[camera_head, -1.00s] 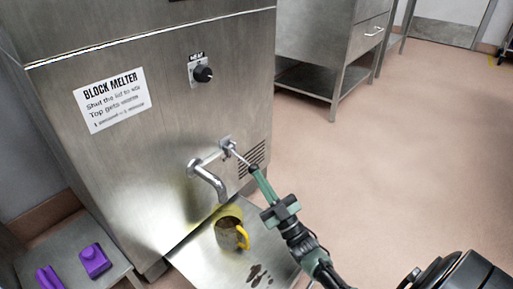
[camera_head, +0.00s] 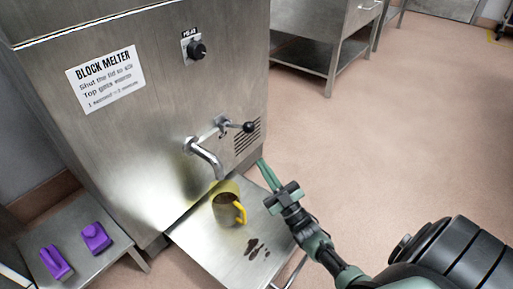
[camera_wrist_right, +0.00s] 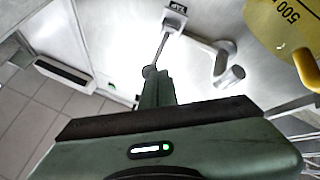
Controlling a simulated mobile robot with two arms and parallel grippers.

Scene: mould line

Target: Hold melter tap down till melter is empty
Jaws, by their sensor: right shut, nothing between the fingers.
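The steel block melter (camera_head: 150,140) has a curved spout (camera_head: 207,157) and a tap lever whose black knob (camera_head: 249,127) sticks out about level to the right. My right gripper (camera_head: 262,163) is shut and empty, just below and right of the knob, apart from it in the head view. In the right wrist view the knob (camera_wrist_right: 149,71) shows just beyond the fingertips (camera_wrist_right: 156,82). A yellow jug (camera_head: 227,207) stands on the drip tray under the spout, with brown inside. I see no stream from the spout. The melter's inside is hidden. My left gripper is not in view.
The drip tray (camera_head: 205,250) has dark brown spots to the right of the jug. A low steel table (camera_head: 75,235) at left holds purple items (camera_head: 95,237). A heat dial (camera_head: 196,49) sits above the tap. The floor at right is clear.

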